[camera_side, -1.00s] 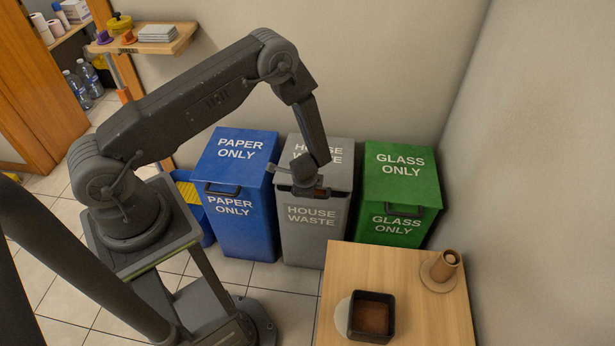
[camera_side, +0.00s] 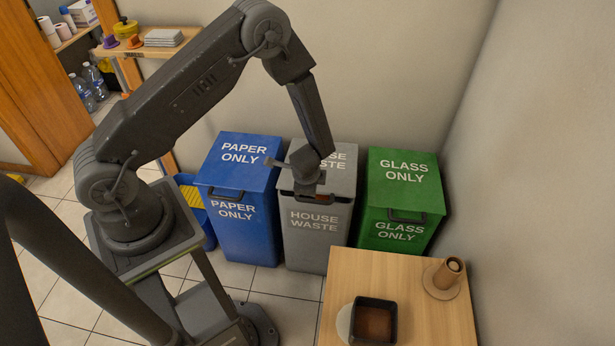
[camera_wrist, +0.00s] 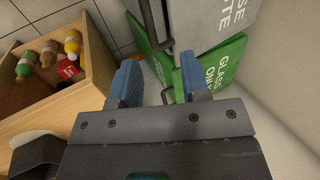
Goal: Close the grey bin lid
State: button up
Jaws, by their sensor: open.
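The grey house waste bin (camera_side: 316,240) stands between the blue and green bins. Its grey lid (camera_side: 343,165) lies nearly flat on top. A narrow dark gap with a bit of red shows under its front edge, so it looks not fully flush. My gripper (camera_side: 304,181) is over the front of the lid and hides part of its lettering; I cannot tell if it touches. In the wrist view, the two blue fingers of my gripper (camera_wrist: 158,72) are apart with nothing held. The grey lid (camera_wrist: 205,20) and its dark handle (camera_wrist: 155,28) show beyond them.
The blue paper bin (camera_side: 243,230) is close on the left, the green glass bin (camera_side: 400,205) close on the right. A wooden table (camera_side: 410,280) with a dark square dish (camera_side: 373,321) stands in front. The wall is right behind the bins.

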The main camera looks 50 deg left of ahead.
aim_at(315, 200)
jog(key=v, duration=0.6)
jog(key=shift+c, duration=0.3)
jog(key=shift+f, duration=0.1)
jog(key=shift+c, duration=0.7)
jog(key=n, duration=0.1)
jog(key=n+g, duration=0.1)
jog(key=n, duration=0.1)
jog(key=shift+w+a+f+n, duration=0.1)
jog(key=shift+a+f+n, duration=0.1)
jog(key=shift+a+n, duration=0.15)
jog(key=c, duration=0.3)
jog(key=n, duration=0.3)
jog(key=n+g, duration=0.1)
jog(key=n, duration=0.1)
jog(key=shift+w+a+f+h, duration=0.3)
jog(key=shift+w+a, duration=0.1)
grip_shut()
jog(key=w+f+n, duration=0.1)
jog(key=f+n, duration=0.2)
jog(key=f, duration=0.1)
jog(key=w+a+f+n+h, duration=0.1)
jog(key=w+f+n, duration=0.1)
jog(key=f, duration=0.3)
jog(key=w+a+f+n+g+h, duration=0.1)
jog(key=f+n, duration=0.3)
jog(key=f, duration=0.1)
jog(key=shift+w, duration=0.3)
